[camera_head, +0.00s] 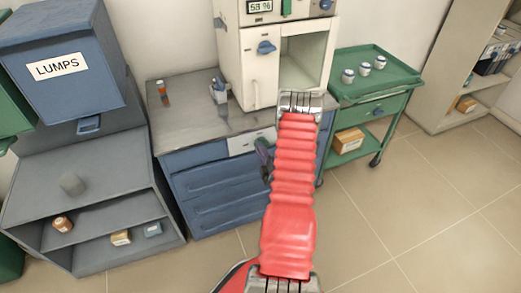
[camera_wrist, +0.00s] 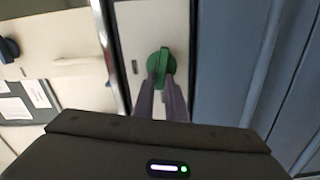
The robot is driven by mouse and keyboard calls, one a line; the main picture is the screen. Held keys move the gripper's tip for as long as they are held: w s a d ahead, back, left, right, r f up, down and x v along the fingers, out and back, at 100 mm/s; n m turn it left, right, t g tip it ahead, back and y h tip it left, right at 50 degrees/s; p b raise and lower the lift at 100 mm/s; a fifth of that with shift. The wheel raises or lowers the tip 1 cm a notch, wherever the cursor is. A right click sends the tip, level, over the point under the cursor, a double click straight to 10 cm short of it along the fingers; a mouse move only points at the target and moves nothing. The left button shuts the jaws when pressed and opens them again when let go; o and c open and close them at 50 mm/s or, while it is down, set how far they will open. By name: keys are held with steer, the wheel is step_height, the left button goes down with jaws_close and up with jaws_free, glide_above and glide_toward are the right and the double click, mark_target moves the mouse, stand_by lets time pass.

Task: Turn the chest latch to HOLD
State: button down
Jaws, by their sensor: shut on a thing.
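The chest latch is a green knob (camera_wrist: 161,64) on a white plate (camera_wrist: 146,30) in the wrist view. The plate (camera_head: 245,141) also shows on the top front of the blue drawer chest (camera_head: 215,195) in the head view, where the knob is hidden. My gripper (camera_wrist: 161,84) is shut on the knob, one dark finger on each side of its lower part. In the head view my gripper (camera_head: 264,150) is at the plate's right part, partly behind my red arm. The knob's grip looks close to upright in the wrist view. I cannot read any marking on the plate.
A cream furnace (camera_head: 262,70) with a blue knob and an open chamber stands on the chest's grey top. A green cart (camera_head: 380,85) with several small jars is at right. A blue LUMPS bin (camera_head: 65,90) is at left. The floor at right is clear.

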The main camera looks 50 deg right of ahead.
steer(key=shift+w+a+f+n, duration=0.1)
steer(key=shift+a+f+n, duration=0.05)
steer(key=shift+n, duration=0.5)
steer(key=shift+w+a+f+n, duration=0.1)
steer(key=shift+a+f+n, duration=0.05)
steer(key=shift+n, duration=0.5)
steer(key=c, duration=2.1)
jaws_free()
steer(key=o, duration=0.3)
steer(key=shift+s+d, duration=0.1)
steer(key=shift+d, duration=0.05)
steer(key=v, duration=1.3)
steer(key=shift+s, duration=0.35)
